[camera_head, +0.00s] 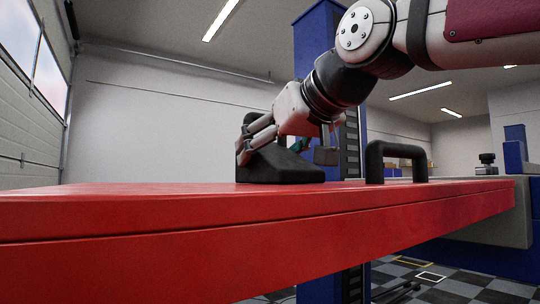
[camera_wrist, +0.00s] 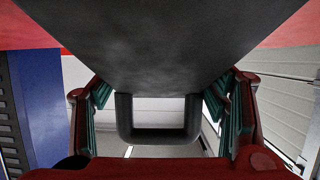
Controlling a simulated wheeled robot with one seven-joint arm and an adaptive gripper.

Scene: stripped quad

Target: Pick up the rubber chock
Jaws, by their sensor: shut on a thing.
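The rubber chock (camera_head: 277,167) is a dark wedge on the red top (camera_head: 150,208), its tall end to the left. In the head view its base appears to rest on the red top. My gripper (camera_head: 258,142) reaches down from the upper right and is shut on the chock's upper part. In the wrist view the chock (camera_wrist: 160,45) fills the upper middle as a dark grey face. A dark U-shaped loop (camera_wrist: 158,137) shows beyond it, between my gripper's green-padded fingers (camera_wrist: 160,108). The exact finger contact is hidden.
A black handle-shaped loop (camera_head: 372,160) stands on the red top right of the chock. A blue column (camera_head: 312,50) rises behind it. The near left part of the red top is clear. A small dark object (camera_head: 487,164) sits farther right.

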